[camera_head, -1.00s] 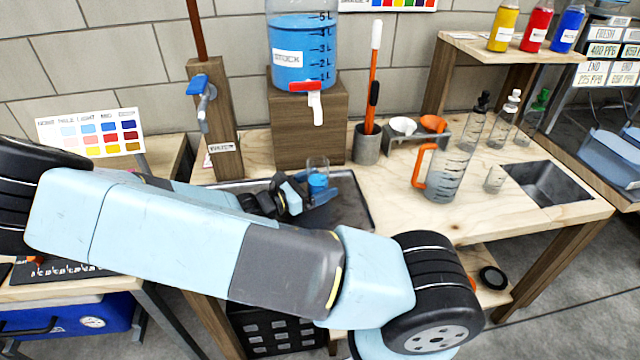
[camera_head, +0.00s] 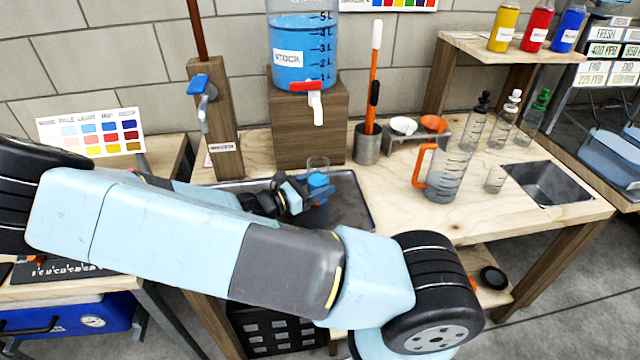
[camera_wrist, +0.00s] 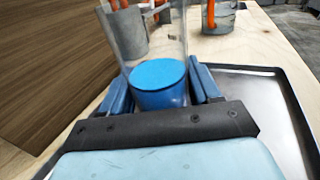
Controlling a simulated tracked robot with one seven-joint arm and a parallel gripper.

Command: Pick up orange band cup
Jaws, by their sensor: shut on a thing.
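A clear cup (camera_head: 318,164) with blue liquid stands upright over the dark metal tray (camera_head: 356,204), below the stock tank's tap. My gripper (camera_head: 316,190) is shut on this cup from the left. In the wrist view the cup (camera_wrist: 160,82) sits between the two blue fingers of my gripper (camera_wrist: 160,92), one on each side. No orange band shows clearly on it; orange things behind show near its rim. I cannot tell whether its base touches the tray.
The stock tank (camera_head: 302,50) stands on a wooden block (camera_head: 308,130) behind the cup.

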